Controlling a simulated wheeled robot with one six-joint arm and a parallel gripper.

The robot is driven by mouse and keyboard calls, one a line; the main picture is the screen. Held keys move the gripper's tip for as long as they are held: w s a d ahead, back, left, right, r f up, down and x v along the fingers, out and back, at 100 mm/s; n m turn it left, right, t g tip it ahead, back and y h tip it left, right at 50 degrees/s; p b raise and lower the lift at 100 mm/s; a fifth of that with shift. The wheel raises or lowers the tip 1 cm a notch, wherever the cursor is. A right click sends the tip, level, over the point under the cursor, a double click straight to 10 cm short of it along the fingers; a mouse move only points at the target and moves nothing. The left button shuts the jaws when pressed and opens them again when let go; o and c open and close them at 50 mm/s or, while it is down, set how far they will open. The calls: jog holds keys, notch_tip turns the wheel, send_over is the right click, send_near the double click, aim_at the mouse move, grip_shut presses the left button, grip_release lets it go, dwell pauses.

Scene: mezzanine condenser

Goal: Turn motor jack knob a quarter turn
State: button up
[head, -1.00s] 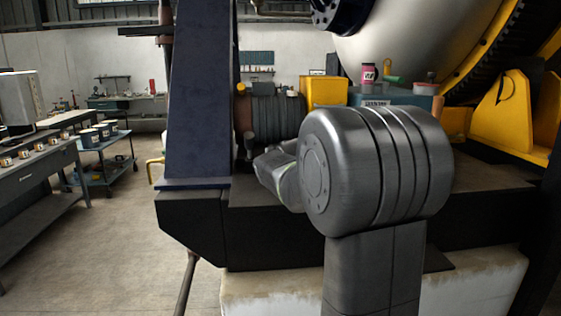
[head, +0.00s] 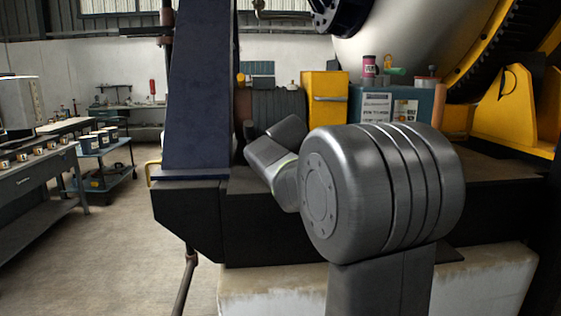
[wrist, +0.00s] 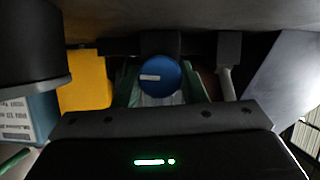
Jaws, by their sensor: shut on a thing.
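The blue round knob (wrist: 168,72) shows in the middle of the wrist view, with a short white mark lying nearly level on its face. My gripper (wrist: 160,90) is shut on it, with one greenish finger at each side of the knob. In the head view the knob and my gripper are hidden behind my arm links. The dark finned motor (head: 278,103) stands behind my arm on the dark platform.
A blue column (head: 198,95) rises just left of my arm. A yellow box (head: 325,98) and a teal box (head: 425,98) with papers stand behind it; the yellow box is also left in the wrist view (wrist: 85,85).

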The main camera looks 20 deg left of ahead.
dwell(0.3)
jog(key=o, duration=1)
jog(key=shift+s, duration=0.1)
jog(key=b+v, duration=0.1)
jog(key=v, duration=1.2)
jog(key=shift+s+d+r, duration=0.1)
jog(key=shift+s+r, duration=0.05)
jog(key=shift+s, duration=0.15)
jog(key=p+x, duration=0.1)
jog(key=x, duration=1.3)
jog(key=shift+d+r, duration=0.1)
jog(key=shift+r, duration=0.05)
jog(key=shift+s, duration=0.1)
